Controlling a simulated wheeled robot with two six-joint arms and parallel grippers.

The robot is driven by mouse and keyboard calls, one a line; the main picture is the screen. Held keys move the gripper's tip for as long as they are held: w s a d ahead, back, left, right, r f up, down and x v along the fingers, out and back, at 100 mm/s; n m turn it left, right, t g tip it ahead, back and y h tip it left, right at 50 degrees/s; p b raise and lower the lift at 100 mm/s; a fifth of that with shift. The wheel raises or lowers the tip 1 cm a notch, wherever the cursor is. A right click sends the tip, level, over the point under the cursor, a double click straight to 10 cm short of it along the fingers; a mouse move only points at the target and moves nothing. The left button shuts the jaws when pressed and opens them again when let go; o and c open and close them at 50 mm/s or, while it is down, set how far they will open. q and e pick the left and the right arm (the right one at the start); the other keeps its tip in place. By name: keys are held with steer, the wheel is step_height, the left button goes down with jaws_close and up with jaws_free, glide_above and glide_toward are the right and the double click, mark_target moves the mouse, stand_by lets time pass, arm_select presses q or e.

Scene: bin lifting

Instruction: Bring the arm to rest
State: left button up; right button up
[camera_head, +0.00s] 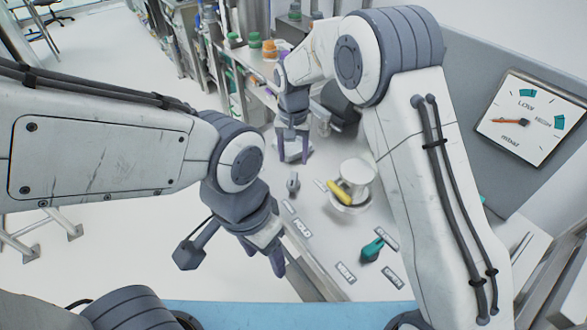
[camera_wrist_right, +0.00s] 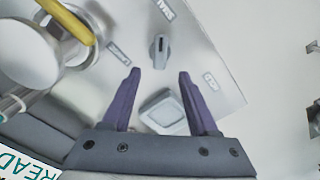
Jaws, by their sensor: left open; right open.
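My left gripper (camera_head: 277,235) hangs at the lower middle of the head view. It is open and empty, near the left edge of the control panel (camera_head: 318,262). My right gripper (camera_head: 293,152) points down over the panel's far end, open and empty. In the right wrist view its two purple fingers (camera_wrist_right: 158,75) stand apart. A square pale button (camera_wrist_right: 162,108) shows between them, and a grey knob (camera_wrist_right: 159,50) lies beyond their tips. The grey knob (camera_head: 293,183) also shows in the head view. I cannot tell how high the fingers are above the panel.
A round metal fitting with a yellow handle (camera_head: 339,193) stands on the panel, right of the grey knob. A teal knob (camera_head: 372,249) sits nearer. A gauge (camera_head: 531,118) with an orange needle is at the right. Shelves with jars (camera_head: 255,40) stand behind. Open floor lies left.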

step_height(320, 180, up, 2)
steer(key=shift+r, duration=0.1)
stand_by(0.4)
